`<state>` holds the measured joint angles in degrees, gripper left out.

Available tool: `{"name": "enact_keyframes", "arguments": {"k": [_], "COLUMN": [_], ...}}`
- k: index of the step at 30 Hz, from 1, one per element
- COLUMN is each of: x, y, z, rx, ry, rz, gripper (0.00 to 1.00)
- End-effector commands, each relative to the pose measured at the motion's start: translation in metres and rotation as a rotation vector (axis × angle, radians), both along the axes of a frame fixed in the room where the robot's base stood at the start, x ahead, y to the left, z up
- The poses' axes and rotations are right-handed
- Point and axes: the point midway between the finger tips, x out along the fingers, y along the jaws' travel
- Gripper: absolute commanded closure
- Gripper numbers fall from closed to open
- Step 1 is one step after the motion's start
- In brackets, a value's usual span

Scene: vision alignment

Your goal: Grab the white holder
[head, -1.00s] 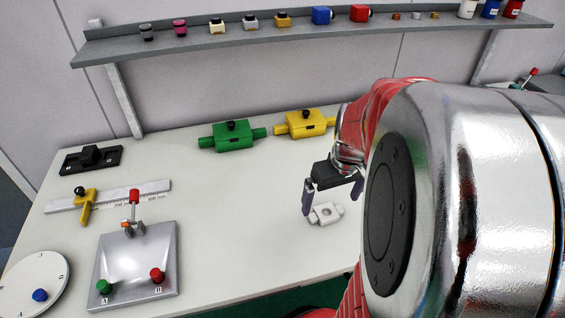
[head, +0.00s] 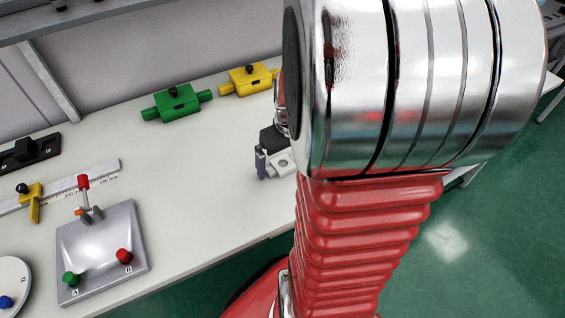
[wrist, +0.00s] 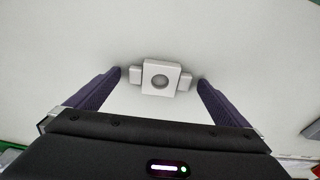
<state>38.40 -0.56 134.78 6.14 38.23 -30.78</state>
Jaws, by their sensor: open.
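The white holder (wrist: 149,88) lies on the white table, a square block with a round hole and a tab on each side. In the wrist view it sits between and slightly beyond the fingertips of my gripper (wrist: 160,76), with a gap at each side. My gripper is open and empty. In the head view the white holder (head: 281,163) shows beside my gripper (head: 268,165), partly hidden by my arm. One dark purple finger shows there; the other is hidden.
A green box (head: 177,102) and a yellow box (head: 247,80) stand at the back of the table. A metal plate (head: 98,225) with green and red knobs, a ruler (head: 103,175) and a black block (head: 25,152) lie left. The middle of the table is clear.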

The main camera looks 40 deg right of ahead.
Motion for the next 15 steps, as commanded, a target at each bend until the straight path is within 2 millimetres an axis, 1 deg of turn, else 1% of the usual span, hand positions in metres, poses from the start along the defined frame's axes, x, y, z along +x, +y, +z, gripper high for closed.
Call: {"name": "enact_keyframes", "arguments": {"k": [6,8,15], "x": [-0.0001,-0.0001,-0.0001], "y": [-0.0001,-0.0001,-0.0002], "z": [0.0002,0.0002,0.0003], "rx": [0.000,0.000,0.000], "ry": [0.000,0.000,0.000], "rz": [0.000,0.000,0.000], "gripper": [0.00,0.04,0.20]}}
